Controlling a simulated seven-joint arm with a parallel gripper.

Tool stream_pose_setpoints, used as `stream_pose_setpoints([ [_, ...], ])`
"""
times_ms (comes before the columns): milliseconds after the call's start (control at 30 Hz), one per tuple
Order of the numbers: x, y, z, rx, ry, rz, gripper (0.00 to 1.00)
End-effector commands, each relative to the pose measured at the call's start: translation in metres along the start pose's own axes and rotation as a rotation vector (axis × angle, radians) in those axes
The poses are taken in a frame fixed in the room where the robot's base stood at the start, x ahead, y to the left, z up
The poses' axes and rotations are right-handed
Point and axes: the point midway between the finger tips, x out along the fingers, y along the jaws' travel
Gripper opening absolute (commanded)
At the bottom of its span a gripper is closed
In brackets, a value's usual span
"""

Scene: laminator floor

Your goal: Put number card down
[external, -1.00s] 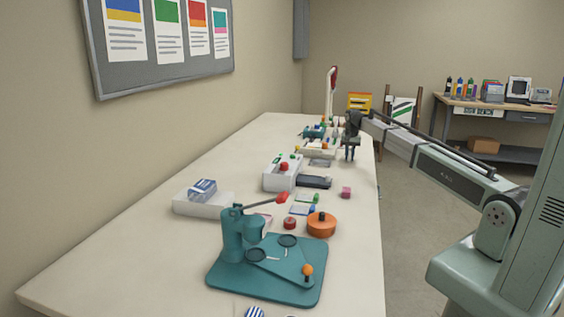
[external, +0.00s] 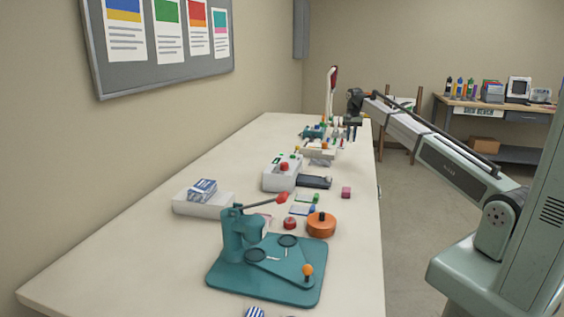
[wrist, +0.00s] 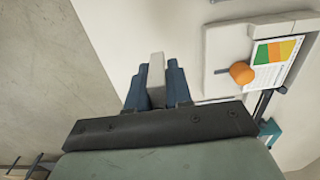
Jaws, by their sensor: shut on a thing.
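My gripper (wrist: 157,88) is shut on a pale grey, thin piece (wrist: 156,70) seen nearly edge-on between the two dark blue fingers. It looks like the number card, but no number can be read. In the external view my gripper (external: 353,120) is above the far right part of the long table (external: 150,235), too small there to show the card. In the wrist view the bare tabletop (wrist: 118,25) lies below the fingers, with the table edge just to the left.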

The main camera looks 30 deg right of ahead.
Motion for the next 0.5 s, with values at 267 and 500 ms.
stream_pose_setpoints([
  [267,-0.028,-0.001,-0.001,0.000,0.002,-0.002,0.00],
  [500,-0.053,-0.013,0.007,-0.022,0.000,0.000,0.00],
])
